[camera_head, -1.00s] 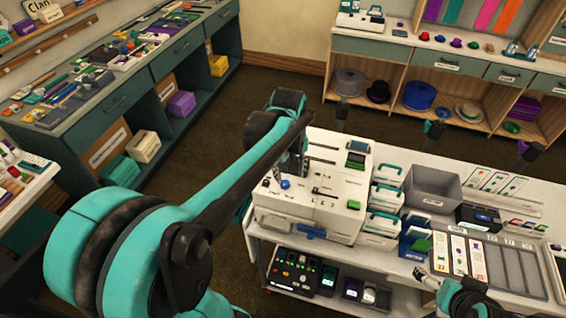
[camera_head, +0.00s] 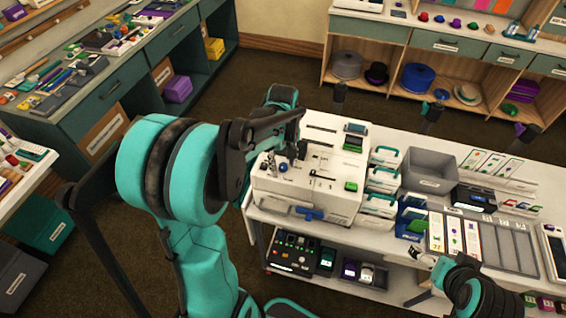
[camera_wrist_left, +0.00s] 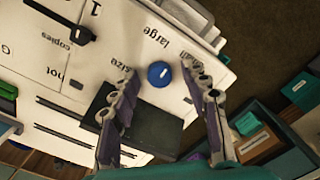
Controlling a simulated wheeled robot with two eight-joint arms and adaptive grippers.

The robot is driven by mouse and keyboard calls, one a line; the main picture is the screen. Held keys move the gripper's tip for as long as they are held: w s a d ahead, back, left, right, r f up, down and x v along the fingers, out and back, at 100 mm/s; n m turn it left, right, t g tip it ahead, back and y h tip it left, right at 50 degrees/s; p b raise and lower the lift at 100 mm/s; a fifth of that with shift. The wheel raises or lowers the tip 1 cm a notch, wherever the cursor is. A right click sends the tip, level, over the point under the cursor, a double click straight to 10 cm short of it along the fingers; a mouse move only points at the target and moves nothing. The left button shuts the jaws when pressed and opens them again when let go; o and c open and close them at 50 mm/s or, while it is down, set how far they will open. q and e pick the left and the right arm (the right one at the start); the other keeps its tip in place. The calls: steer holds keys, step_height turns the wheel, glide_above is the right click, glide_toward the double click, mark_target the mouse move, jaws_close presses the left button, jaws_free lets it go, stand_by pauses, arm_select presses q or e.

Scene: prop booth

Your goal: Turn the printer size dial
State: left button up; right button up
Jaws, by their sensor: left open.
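The white printer (camera_head: 318,190) stands on the white table in the head view. Its size dial is a small round blue knob (camera_head: 283,167) on the top face; in the left wrist view the knob (camera_wrist_left: 159,73) shows a white mark, with the words "size", "small" and "large" printed around it. My left gripper (camera_wrist_left: 165,85) is open, its two fingers spread on either side of the dial in that view; I cannot tell how far above it they are. In the head view the left gripper (camera_head: 292,152) is just beside the dial. My right gripper (camera_head: 425,272) is at the table's front edge, partly seen.
Small white boxes with teal handles (camera_head: 382,180) and a grey bin (camera_head: 429,170) stand right of the printer. A black slider (camera_wrist_left: 80,35) lies near the dial. A control panel (camera_head: 293,250) is on the shelf below. Open floor lies left of the table.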

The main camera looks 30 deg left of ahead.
arm_select(q)
jaws_close()
steer(key=shift+m, duration=0.3)
steer(key=m, duration=0.8)
steer(key=shift+m, duration=0.3)
stand_by(0.4)
